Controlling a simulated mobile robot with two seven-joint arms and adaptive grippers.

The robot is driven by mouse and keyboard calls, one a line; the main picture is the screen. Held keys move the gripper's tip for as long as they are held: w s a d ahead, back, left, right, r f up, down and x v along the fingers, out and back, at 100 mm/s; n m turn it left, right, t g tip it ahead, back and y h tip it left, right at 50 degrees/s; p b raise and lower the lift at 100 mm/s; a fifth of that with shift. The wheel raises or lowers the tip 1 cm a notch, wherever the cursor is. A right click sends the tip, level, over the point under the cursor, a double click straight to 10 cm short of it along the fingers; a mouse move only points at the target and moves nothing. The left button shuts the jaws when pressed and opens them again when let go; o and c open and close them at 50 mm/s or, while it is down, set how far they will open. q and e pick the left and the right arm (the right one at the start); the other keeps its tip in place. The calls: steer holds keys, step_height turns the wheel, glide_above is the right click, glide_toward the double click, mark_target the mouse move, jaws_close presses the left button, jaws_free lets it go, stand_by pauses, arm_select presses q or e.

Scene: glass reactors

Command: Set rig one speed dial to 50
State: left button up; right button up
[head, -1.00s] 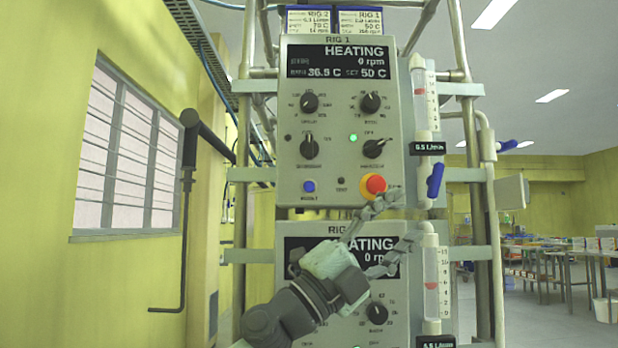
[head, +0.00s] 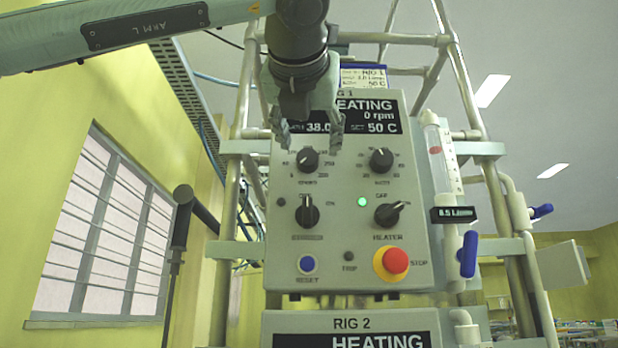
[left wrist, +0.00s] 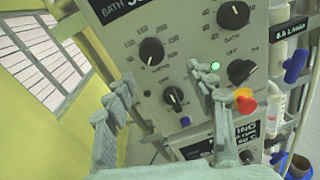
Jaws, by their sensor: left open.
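The rig 1 panel (head: 343,225) fills the middle of the head view, and its screen reads HEATING, 0 rpm and SET 50 C. The speed dial (head: 308,160) is the black knob at the panel's upper left; it also shows in the left wrist view (left wrist: 152,52). In the left wrist view the open fingers (left wrist: 162,82) flank the area below the dial; contact cannot be told. My right gripper is not in view.
The bath dial (head: 381,160) is right of the speed dial. Below are a left switch (head: 307,212), the heater switch (head: 388,212), a blue reset button (head: 307,264) and a red stop button (head: 395,261). A flow tube (head: 436,160) stands at the right.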

mark_target(307, 156)
arm_select(q)
steer(key=w, duration=0.2)
steer(key=w+r+p, duration=0.1)
steer(key=w+p, duration=0.1)
steer(key=w, duration=0.1)
steer(key=shift+w+a+r, duration=0.2)
steer(key=shift+w+r, duration=0.05)
steer(key=shift+w, duration=0.05)
steer(key=shift+w+f, duration=0.1)
steer(key=shift+w, duration=0.4)
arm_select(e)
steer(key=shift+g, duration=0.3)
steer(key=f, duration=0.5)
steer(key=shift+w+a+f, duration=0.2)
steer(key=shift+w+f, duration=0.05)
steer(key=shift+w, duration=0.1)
arm_select(q)
steer(key=shift+c, duration=0.3)
steer(key=c, duration=1.1)
steer(key=shift+f, duration=0.1)
